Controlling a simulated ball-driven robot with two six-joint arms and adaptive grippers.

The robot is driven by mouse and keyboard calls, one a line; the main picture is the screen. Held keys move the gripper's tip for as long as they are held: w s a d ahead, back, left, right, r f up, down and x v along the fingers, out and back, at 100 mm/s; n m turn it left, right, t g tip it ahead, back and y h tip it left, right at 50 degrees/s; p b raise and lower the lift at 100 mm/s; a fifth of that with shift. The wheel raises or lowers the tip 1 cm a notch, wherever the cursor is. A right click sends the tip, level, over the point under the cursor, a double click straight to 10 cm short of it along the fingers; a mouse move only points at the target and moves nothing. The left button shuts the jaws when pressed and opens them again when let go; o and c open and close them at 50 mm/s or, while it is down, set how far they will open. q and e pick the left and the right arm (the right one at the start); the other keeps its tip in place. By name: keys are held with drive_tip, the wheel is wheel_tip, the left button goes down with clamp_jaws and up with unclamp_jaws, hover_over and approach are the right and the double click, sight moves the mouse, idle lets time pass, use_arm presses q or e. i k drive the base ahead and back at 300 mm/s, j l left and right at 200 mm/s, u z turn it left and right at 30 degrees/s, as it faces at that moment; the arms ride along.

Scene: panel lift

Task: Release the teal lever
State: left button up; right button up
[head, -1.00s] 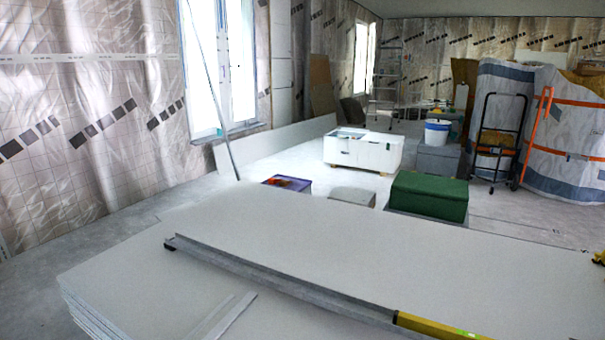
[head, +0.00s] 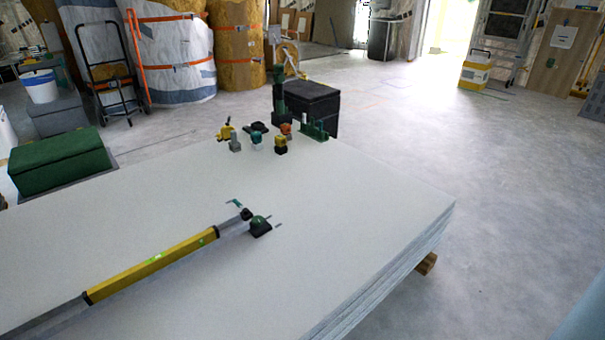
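The lever's exact position is too small to tell.
Several small clamp-like tools (head: 281,144) stand at the panels' far edge, with a black box (head: 309,108) behind. A green box (head: 60,160) is at left. Open floor (head: 510,200) lies to the right. A blurred bluish shape (head: 588,310) fills the lower right corner.

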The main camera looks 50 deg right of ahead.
sight(245, 210)
drive_tip(key=z, duration=1.05)
drive_tip(key=i+l, duration=0.15)
drive_tip(key=l, duration=0.25)
drive_tip(key=i+l, duration=0.15)
drive_tip(key=l, duration=0.25)
drive_tip(key=i+l, duration=0.15)
drive_tip(key=l, duration=0.25)
drive_tip(key=i+l, duration=0.15)
drive_tip(key=l, duration=0.3)
drive_tip(key=i+l+z, duration=0.1)
drive_tip(key=l, duration=0.3)
drive_tip(key=i+l, duration=0.2)
drive_tip(key=l, duration=0.2)
drive_tip(key=i+l, duration=0.15)
drive_tip(key=l, duration=0.25)
drive_tip(key=i+l, duration=0.15)
drive_tip(key=l, duration=0.2)
